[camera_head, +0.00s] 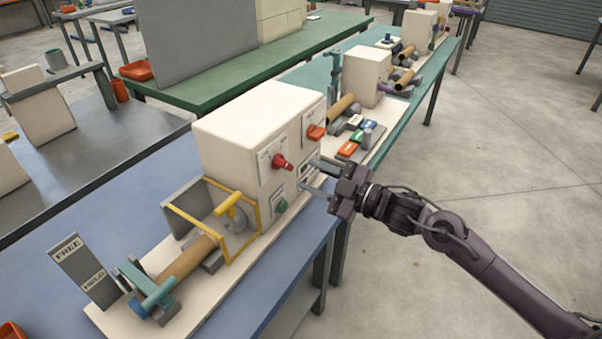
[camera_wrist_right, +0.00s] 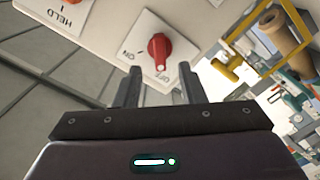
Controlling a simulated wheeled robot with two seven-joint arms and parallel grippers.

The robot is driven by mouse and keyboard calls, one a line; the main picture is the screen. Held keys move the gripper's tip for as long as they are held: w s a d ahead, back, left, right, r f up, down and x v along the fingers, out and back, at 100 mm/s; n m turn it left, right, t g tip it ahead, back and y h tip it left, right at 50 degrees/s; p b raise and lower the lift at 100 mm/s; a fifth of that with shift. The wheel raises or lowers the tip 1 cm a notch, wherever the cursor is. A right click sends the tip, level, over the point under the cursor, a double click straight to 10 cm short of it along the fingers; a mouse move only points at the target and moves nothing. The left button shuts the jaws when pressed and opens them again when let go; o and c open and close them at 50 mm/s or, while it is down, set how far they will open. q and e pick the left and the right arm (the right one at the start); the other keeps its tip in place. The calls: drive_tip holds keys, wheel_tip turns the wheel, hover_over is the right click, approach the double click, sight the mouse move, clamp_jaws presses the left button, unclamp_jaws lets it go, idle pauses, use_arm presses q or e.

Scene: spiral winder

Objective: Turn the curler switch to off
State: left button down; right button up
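The red switch (camera_head: 281,161) is a knob on a white plate on the front of the cream machine housing (camera_head: 245,125). In the right wrist view the red switch (camera_wrist_right: 159,48) sits on a plate lettered ON and OFF, and its narrow end appears to point toward the OFF lettering. My right gripper (camera_head: 308,174) is open and empty in front of the housing, its fingers toward the panel. In the right wrist view the two fingertips (camera_wrist_right: 160,87) are apart, just short of the switch, with no contact visible. My left gripper is not in view.
An orange knob (camera_head: 316,132) is on the panel to the right, and a green button (camera_head: 281,206) is below the red switch. A yellow guard frame (camera_head: 213,220) surrounds the tube (camera_head: 188,258) at left. Open floor lies right of the bench.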

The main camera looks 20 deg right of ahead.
drive_tip(key=shift+v, duration=0.9)
